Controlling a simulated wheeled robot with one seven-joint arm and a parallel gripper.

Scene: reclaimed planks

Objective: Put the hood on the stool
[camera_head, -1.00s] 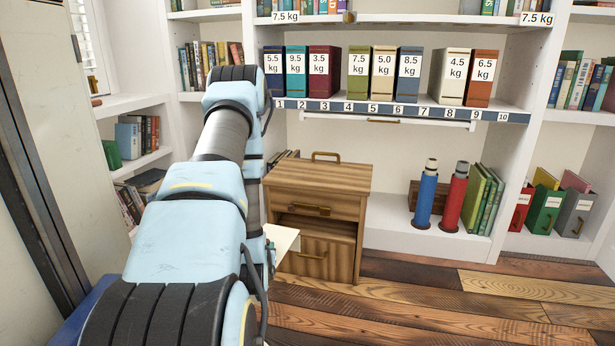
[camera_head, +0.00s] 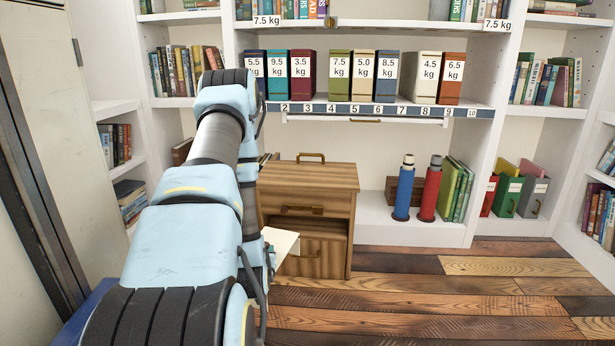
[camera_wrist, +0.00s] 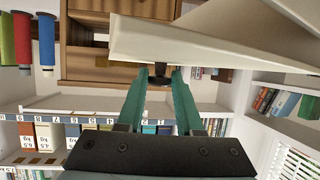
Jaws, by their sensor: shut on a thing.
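The hood, as I take it, is a cream, flat-sided piece (camera_wrist: 210,42) filling the upper right of the wrist view. A small dark knob or handle at its edge sits between the fingertips of my gripper (camera_wrist: 160,74), and the teal fingers are shut on it. In the head view a pale corner of this piece (camera_head: 282,243) shows beside my arm, in front of the wooden cabinet; the rest is hidden by the arm. My gripper is hidden there too. I cannot make out a stool in either view.
A wooden cabinet (camera_head: 306,205) with a handle on top stands against the shelves. Blue (camera_head: 404,188) and red (camera_head: 429,190) cylinders stand on the low shelf to its right. Numbered, weight-labelled binders line the shelf above. The plank floor (camera_head: 450,285) at the right is clear.

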